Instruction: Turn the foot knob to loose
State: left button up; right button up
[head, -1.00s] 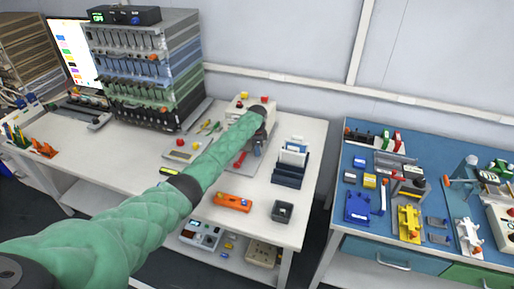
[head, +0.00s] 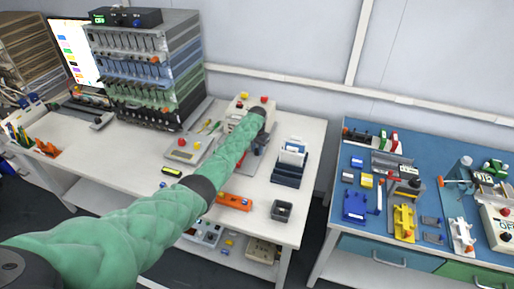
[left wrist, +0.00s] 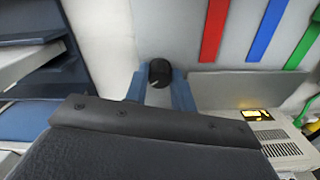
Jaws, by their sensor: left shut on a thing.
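In the left wrist view a round black knob (left wrist: 160,73) with a small pale mark sits between the two blue-grey fingers of my left gripper (left wrist: 160,88). The fingers are shut on the knob from both sides. The knob is in front of a pale grey panel (left wrist: 155,25). In the head view my left gripper (head: 256,138) is at the back right of the white bench, by a device with red and yellow buttons. My arm and wrist hide the knob and most of the fingers there. My right gripper is in neither view.
Red (left wrist: 215,28), blue (left wrist: 266,30) and green (left wrist: 303,42) strips lie beside the knob. A dark blue rack (head: 289,170) stands right of my gripper. An orange tool (head: 234,202) and a dark square box (head: 282,211) lie near the bench's front edge.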

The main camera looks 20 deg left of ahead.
aim_at(257, 149)
pick_arm(q)
jog(key=n, duration=0.2)
jog(key=shift+d+r+n+p, duration=0.1)
jog(key=shift+n+p, duration=0.3)
jog(key=shift+n, duration=0.8)
jog(key=shift+n+p, duration=0.45)
jog(key=shift+n, duration=1.15)
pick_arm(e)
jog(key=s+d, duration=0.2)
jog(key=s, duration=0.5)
pick_arm(q)
jog(key=o, duration=0.8)
jog(key=shift+o, duration=1)
jog(key=shift+r, duration=0.35)
notch_tip(257, 149, up, 2)
jog(key=shift+w+r+b, duration=0.1)
jog(key=shift+r+b, duration=0.05)
jog(key=shift+b, duration=0.35)
notch_tip(257, 149, up, 3)
jog(key=shift+r+b, duration=0.2)
jog(key=shift+b, duration=0.35)
jog(key=shift+r, duration=0.6)
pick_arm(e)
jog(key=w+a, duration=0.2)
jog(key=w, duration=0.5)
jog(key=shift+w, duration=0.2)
